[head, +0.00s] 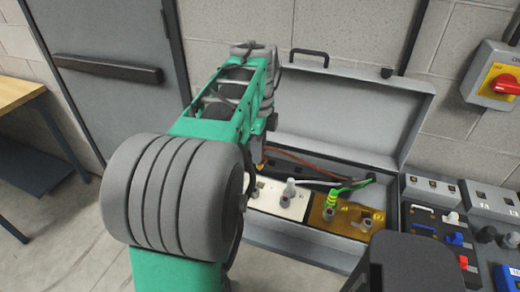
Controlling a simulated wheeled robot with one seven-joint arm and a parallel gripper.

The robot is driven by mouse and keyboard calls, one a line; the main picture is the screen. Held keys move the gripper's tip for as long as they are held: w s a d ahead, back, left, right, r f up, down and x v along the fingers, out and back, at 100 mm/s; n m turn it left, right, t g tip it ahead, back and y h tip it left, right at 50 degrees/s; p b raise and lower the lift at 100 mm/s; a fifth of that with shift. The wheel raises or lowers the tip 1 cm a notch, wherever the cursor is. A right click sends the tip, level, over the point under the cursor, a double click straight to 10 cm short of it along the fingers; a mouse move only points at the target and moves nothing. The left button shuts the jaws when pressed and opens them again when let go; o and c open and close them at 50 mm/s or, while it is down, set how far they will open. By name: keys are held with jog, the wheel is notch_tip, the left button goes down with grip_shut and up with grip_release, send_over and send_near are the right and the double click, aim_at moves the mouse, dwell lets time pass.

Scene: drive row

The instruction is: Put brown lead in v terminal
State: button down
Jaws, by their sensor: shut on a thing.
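The brown lead (302,159) runs from the right end of the open terminal box across to the left, where its near end meets my gripper (262,164). My gripper is mostly hidden behind my green and grey arm; only a dark part shows at the box's left side. It is shut on the brown lead, but the fingertips and lead end are not clear. A white terminal block (277,202) lies in the box below it, with posts on it. The left part of this block is hidden by my arm, and I cannot read which terminal is V.
A green-yellow lead (346,188) ends at a post on the brass plate (342,218); a grey-tipped lead (291,187) stands on the white block. The box lid (345,105) is raised behind. Switchgear (438,225) stands at right, a red-yellow isolator (500,82) on the wall.

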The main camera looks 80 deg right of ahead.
aim_at(260, 169)
jog(key=shift+s+f, duration=0.1)
jog(key=shift+s, duration=0.25)
notch_tip(260, 169, down, 4)
jog(key=b, duration=0.3)
jog(key=shift+w+b, duration=0.1)
jog(key=shift+b, duration=0.2)
jog(key=shift+w, duration=0.15)
jog(key=shift+f+b, duration=0.6)
jog(key=shift+f, duration=0.85)
jog(key=shift+f, duration=0.1)
jog(key=shift+f+b, duration=0.9)
jog(key=shift+f, duration=0.7)
